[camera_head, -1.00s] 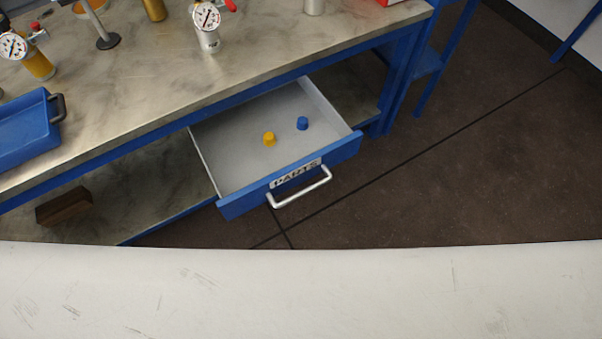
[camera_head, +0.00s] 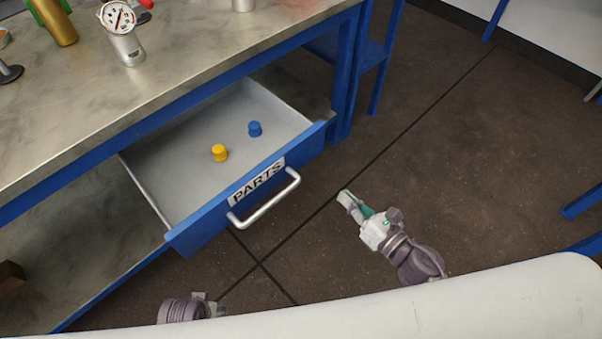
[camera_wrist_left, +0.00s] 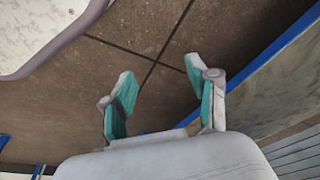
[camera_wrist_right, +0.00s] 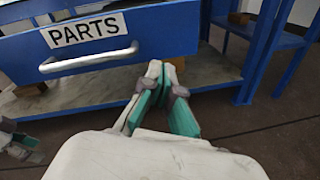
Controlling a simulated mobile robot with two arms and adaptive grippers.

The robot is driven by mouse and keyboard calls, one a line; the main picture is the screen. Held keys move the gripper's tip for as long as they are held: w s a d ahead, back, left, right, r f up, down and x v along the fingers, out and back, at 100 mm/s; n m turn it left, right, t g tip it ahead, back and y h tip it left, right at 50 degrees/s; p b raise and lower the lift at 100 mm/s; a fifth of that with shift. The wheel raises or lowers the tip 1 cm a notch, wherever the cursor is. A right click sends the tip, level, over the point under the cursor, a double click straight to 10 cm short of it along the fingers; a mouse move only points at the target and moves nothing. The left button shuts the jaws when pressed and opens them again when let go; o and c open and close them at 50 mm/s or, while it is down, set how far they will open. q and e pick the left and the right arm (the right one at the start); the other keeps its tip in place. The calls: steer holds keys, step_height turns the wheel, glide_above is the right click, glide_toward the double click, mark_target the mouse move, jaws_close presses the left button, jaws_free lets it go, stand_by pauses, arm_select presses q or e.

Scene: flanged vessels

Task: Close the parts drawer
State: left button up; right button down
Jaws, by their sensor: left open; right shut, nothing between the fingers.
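The parts drawer (camera_head: 248,196) is pulled out from under the workbench, with a blue front, a PARTS label and a silver bar handle (camera_head: 264,204). A yellow cap (camera_head: 219,152) and a blue cap (camera_head: 255,129) sit inside it. My right gripper (camera_head: 345,197) is shut and empty, to the right of the handle and apart from it. The right wrist view shows the drawer front (camera_wrist_right: 160,32) and handle (camera_wrist_right: 90,60) just beyond its fingers (camera_wrist_right: 156,72). My left gripper (camera_wrist_left: 155,85) is open and empty over the floor; the head view shows only part of it at the bottom.
The workbench top (camera_head: 190,60) carries a vessel with a gauge (camera_head: 122,35) and a gold cylinder (camera_head: 54,22). Blue bench legs (camera_head: 348,80) stand right of the drawer. A brown block (camera_head: 10,278) lies on the lower shelf. The floor before the drawer is open.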

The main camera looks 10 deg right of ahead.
step_height(320, 180, up, 4)
steer(key=s+a+r+n+y, duration=0.1)
steer(key=a+n+y, duration=0.1)
steer(key=n, duration=0.4)
steer(key=p, duration=0.2)
glide_toward(289, 152)
steer(key=x, duration=0.6)
steer(key=shift+w, duration=0.25)
arm_select(q)
steer(key=shift+s+a+f, duration=0.1)
steer(key=shift+s+f, duration=0.2)
steer(key=shift+f, duration=0.6)
steer(key=shift+s+f, duration=0.3)
steer(key=shift+f, duration=0.65)
steer(key=shift+s+a+f, duration=0.1)
steer(key=shift+s+f, duration=0.2)
steer(key=shift+f, duration=0.6)
arm_select(e)
steer(key=shift+w+a, duration=0.35)
steer(key=shift+w, duration=0.05)
